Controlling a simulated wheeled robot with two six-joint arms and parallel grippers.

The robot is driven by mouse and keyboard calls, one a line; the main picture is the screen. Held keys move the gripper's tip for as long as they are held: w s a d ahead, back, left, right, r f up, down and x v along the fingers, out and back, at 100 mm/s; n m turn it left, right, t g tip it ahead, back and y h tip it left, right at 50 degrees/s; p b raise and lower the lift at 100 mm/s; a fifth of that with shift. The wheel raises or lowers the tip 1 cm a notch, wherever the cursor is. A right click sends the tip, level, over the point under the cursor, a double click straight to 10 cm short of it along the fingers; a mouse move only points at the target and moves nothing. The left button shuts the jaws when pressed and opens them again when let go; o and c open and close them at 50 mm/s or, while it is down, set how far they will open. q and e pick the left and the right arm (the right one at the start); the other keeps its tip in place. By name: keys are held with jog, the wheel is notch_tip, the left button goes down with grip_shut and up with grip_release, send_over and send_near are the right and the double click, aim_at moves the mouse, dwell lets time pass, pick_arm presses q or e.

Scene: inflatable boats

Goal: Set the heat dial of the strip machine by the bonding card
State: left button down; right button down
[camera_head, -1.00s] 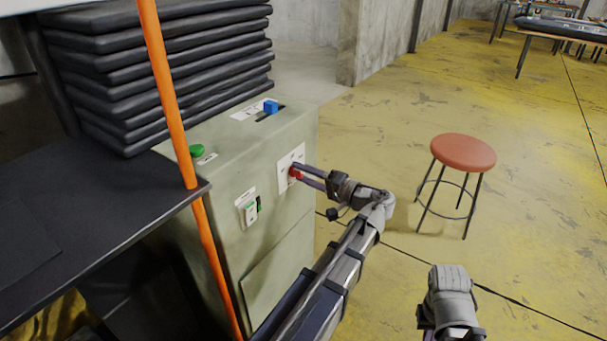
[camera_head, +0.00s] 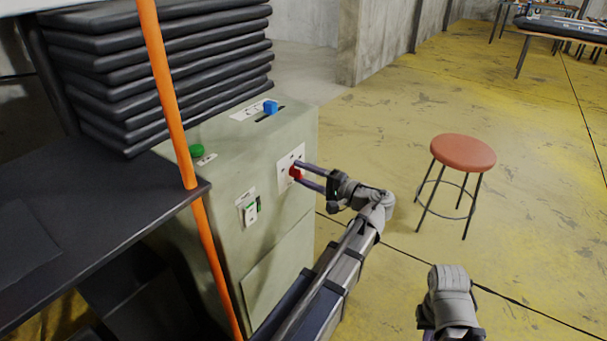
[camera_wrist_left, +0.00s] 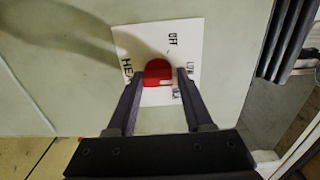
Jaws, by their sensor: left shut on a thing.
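The strip machine (camera_head: 225,225) is a pale green cabinet. Its red heat dial (camera_head: 295,172) sits on a white plate on the face turned to the right. My left gripper (camera_head: 302,176) is shut on the dial, one finger on each side. In the left wrist view the red dial (camera_wrist_left: 157,72) is between the fingertips. Its plate (camera_wrist_left: 134,43) shows OFF, LOW and a partly hidden word starting HEA; the fingers cover some of the lettering. My right arm's wrist is at the bottom edge, its fingertips out of frame. I cannot make out a bonding card.
An orange pole (camera_head: 168,90) and a dark table (camera_head: 90,225) stand at the left. A red stool (camera_head: 463,153) stands on open floor at the right.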

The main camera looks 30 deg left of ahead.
pick_arm(q)
jog(key=shift+c, duration=1.5)
grip_release()
jog(key=d, duration=0.8)
jog(key=shift+s, duration=0.25)
jog(key=shift+a, duration=0.1)
